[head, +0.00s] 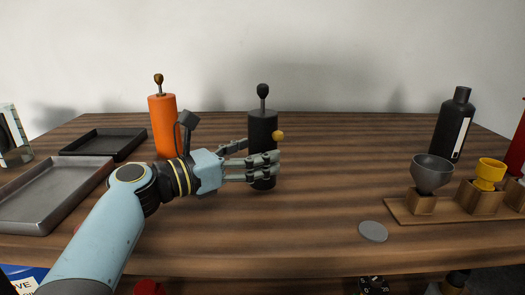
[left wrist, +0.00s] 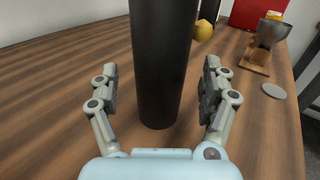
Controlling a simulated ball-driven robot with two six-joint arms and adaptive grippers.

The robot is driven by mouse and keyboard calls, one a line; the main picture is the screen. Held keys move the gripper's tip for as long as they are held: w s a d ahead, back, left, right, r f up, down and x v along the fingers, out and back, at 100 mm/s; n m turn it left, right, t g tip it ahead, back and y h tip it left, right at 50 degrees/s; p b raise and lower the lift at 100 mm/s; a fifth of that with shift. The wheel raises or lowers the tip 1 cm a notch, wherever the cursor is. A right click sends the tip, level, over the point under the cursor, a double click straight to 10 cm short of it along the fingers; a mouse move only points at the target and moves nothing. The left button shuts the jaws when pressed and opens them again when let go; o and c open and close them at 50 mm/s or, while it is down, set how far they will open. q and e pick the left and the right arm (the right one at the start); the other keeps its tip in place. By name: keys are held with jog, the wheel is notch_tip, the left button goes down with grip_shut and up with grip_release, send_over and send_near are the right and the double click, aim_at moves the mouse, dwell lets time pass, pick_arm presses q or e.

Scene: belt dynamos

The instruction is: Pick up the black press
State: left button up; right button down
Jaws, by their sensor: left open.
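The black press (head: 262,125) stands upright on the wooden table, a tall dark cylinder with a knob on top. Its lower body fills the middle of the left wrist view (left wrist: 162,65). My left gripper (head: 262,165) is at the press's lower half; in the left wrist view its open fingers (left wrist: 160,85) lie on either side of the press, with gaps showing between fingers and press. My right gripper is not in view.
An orange press (head: 162,125) stands behind my left wrist. A grey tray (head: 50,195) and a black tray (head: 103,143) lie at left. A yellow ball-like thing (left wrist: 203,30) is just beyond the press. At right are a wooden stand (head: 440,211) with cups, a grey disc (head: 373,231) and a black bottle (head: 453,125).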

pick_arm(q)
jog(key=shift+x, duration=1.25)
grip_shut()
